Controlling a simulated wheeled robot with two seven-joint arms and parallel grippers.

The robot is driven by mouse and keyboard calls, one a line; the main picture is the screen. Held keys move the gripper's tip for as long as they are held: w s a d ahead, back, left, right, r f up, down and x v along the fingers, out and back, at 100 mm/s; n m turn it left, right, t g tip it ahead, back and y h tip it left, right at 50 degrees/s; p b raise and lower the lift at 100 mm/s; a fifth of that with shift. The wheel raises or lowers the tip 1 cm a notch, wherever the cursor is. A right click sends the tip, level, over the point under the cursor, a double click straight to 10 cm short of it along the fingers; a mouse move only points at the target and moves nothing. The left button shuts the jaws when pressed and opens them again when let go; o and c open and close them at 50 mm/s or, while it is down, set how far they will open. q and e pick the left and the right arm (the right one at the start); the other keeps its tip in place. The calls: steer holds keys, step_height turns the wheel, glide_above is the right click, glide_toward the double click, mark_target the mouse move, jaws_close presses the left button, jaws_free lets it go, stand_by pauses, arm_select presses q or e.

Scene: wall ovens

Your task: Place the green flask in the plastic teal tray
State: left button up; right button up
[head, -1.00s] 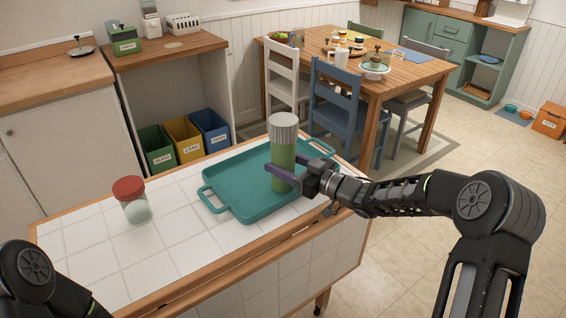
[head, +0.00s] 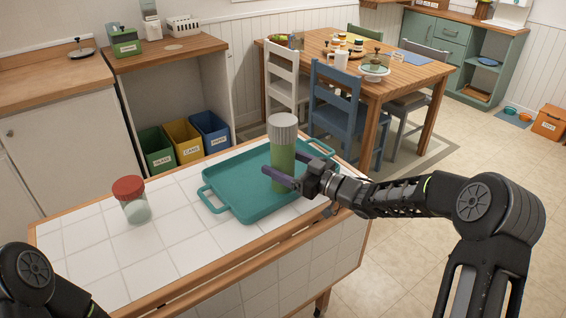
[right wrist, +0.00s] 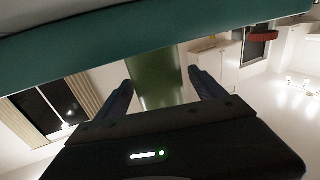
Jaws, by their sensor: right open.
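The green flask (head: 284,150) with a ribbed light-grey cap stands upright on the teal tray (head: 235,202), toward the tray's right part. My right gripper (head: 286,168) comes from the right, its two dark fingers open on either side of the flask's body. In the right wrist view the flask (right wrist: 155,75) shows between the spread fingers (right wrist: 160,88), with a gap visible beside it. The tray's edge (right wrist: 150,40) runs across the top of that view. My left arm shows at the lower left of the head view, but its gripper is out of frame.
A clear jar with a red lid (head: 129,188) stands on the white tiled counter (head: 140,255), left of the tray. Bare tiles surround it. A blue chair (head: 335,100) and a wooden dining table (head: 415,75) are behind the counter.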

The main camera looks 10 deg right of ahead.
steer(key=shift+s+f, duration=0.1)
steer(key=shift+f, duration=0.45)
steer(key=shift+r+p, duration=0.45)
steer(key=shift+p, duration=0.2)
steer(key=v, duration=0.4)
steer(key=b+v, duration=0.1)
steer(key=v, duration=0.6)
steer(key=shift+s+d+r, duration=0.15)
steer(key=shift+d+r, duration=0.15)
steer(key=shift+d, duration=0.05)
